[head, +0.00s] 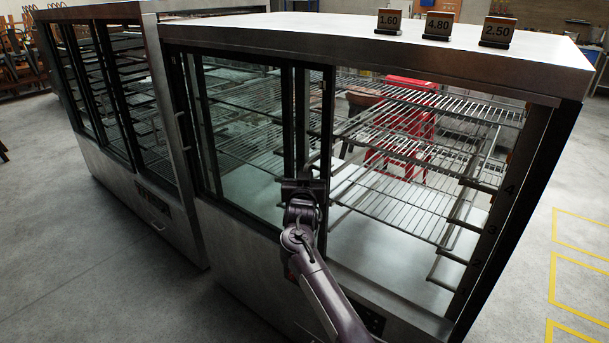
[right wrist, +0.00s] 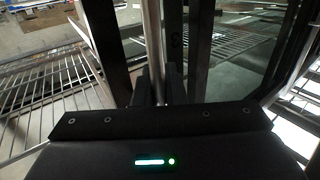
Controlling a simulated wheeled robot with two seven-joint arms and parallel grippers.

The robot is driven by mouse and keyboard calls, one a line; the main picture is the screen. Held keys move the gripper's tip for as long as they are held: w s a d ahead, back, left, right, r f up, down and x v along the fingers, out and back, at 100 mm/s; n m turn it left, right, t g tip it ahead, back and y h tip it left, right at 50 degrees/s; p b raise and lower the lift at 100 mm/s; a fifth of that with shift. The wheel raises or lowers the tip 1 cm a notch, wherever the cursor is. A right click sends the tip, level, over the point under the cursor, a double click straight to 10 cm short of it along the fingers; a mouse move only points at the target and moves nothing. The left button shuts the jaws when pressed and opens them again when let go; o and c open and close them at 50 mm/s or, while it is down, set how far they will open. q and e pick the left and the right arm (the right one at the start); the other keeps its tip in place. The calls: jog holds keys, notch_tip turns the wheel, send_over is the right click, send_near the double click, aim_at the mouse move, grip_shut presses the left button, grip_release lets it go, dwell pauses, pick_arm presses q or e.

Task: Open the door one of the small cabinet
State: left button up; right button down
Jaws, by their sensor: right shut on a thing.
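The small cabinet (head: 470,68) is a steel display case with dark door frames. A glass door (head: 235,150) fills its left half, and its dark frame (head: 328,130) stands near the middle of the front. The right half shows wire shelves (head: 400,205) clearly, with no evident glass over them. My right gripper (head: 304,187) is at the middle of the front, by the door frame. In the right wrist view its fingers are shut on an upright metal bar handle (right wrist: 153,40) beside a dark frame (right wrist: 198,50). My left gripper is not in view.
Price signs (head: 438,26) stand on the cabinet top. A longer cabinet (head: 110,110) with several dark-framed doors stands to the left. A red object (head: 405,125) shows behind the shelves. Grey floor (head: 90,240) is clear at the front left.

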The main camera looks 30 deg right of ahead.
jog(key=c, duration=1.5)
grip_release()
jog(key=b+v, duration=0.1)
jog(key=v, duration=0.6)
jog(key=shift+s+a, duration=0.25)
jog(key=shift+s, duration=0.1)
